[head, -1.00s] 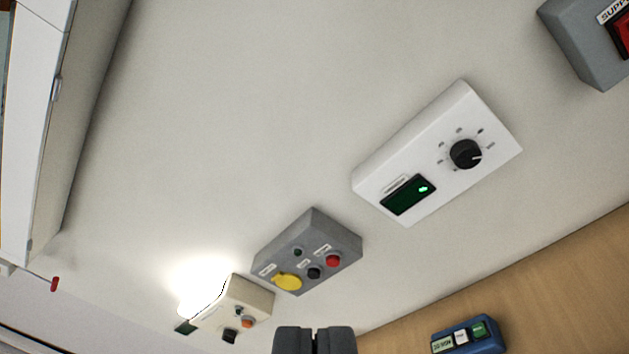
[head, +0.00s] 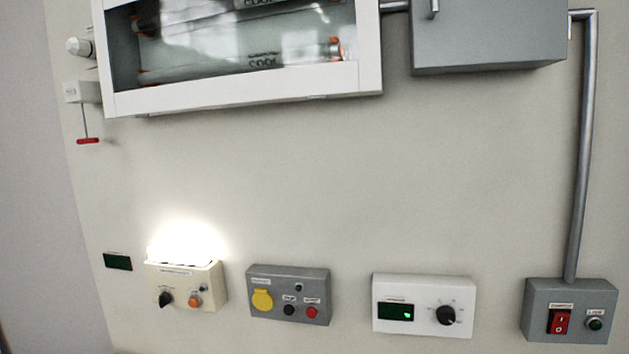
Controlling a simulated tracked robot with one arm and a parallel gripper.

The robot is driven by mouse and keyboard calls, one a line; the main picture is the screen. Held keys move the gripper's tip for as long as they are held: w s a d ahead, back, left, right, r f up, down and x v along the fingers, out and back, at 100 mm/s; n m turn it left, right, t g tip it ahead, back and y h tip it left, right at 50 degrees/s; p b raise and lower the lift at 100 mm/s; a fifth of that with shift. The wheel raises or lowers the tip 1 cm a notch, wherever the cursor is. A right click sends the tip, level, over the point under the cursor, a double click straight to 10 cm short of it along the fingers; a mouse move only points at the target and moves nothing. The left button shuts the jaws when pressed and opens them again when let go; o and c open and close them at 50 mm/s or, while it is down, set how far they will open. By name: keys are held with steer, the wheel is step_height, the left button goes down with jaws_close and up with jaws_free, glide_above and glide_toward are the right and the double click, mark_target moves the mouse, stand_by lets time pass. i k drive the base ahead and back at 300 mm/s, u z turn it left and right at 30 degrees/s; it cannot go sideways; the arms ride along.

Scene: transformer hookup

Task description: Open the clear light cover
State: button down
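The clear light cover (head: 230,95) is a wide glazed panel in a white frame at the top left of the head view, cut off by the top edge. It looks shut. A small catch shows on its lower frame edge (head: 318,97). Behind the glass are tubes marked "COOL" (head: 215,72), with pinkish-orange glints near their ends. Reflections blur part of the glass. My gripper is not in view.
Below on the wall are a lit cream box (head: 207,286), a grey button box (head: 277,306), a white dial box (head: 420,322) and a grey red-switch box (head: 540,315). A grey cabinet (head: 490,50) and conduit (head: 583,140) are right. A red-ended pull (head: 88,141) hangs left. Mid-wall is clear.

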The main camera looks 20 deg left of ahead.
mark_target(316, 81)
steer(key=k, duration=0.6)
steer(key=u, duration=0.6)
steer(key=i, duration=1.75)
steer(key=z, duration=0.45)
